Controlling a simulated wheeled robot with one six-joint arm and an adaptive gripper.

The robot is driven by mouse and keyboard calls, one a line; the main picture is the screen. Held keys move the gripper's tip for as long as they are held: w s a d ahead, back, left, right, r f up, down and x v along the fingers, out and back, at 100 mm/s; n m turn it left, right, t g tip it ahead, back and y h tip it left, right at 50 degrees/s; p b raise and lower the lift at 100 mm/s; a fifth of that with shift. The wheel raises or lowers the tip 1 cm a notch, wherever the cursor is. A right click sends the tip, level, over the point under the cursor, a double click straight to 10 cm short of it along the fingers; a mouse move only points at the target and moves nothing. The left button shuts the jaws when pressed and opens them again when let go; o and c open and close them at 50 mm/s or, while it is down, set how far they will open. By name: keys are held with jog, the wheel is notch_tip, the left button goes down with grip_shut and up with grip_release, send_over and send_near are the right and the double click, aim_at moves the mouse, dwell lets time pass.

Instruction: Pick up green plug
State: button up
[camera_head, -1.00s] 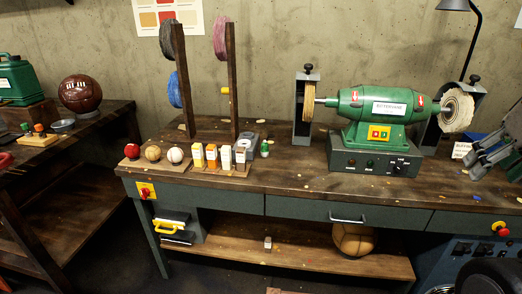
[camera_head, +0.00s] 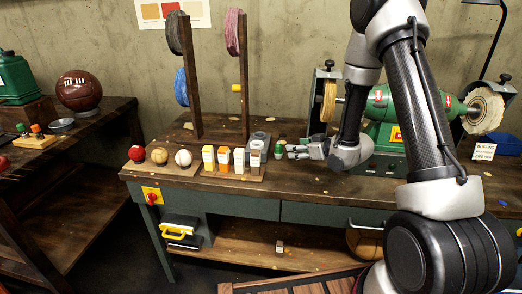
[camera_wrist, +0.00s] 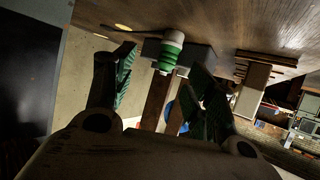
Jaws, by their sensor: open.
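The green plug (camera_head: 279,150) stands upright on the workbench, just left of my gripper (camera_head: 294,150). In the wrist view the plug (camera_wrist: 170,52) is a small green cylinder with white bands, seen tilted. It lies between the two spread green-ribbed fingers of my gripper (camera_wrist: 160,60), somewhat beyond the fingertips as far as I can tell. The jaws are open and hold nothing. I see no contact between the fingers and the plug.
The green buffing machine (camera_head: 378,130) stands behind my arm. Three balls (camera_head: 159,155) sit farther left. A wooden post (camera_head: 244,85) rises behind.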

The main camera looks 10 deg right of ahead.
aim_at(281, 154)
jog(key=shift+y, duration=0.3)
jog(key=x, duration=0.6)
jog(key=a+x, duration=0.1)
jog(key=x, duration=0.2)
jog(key=shift+s+f, duration=0.2)
jog(key=shift+s, duration=0.15)
jog(key=c, duration=1)
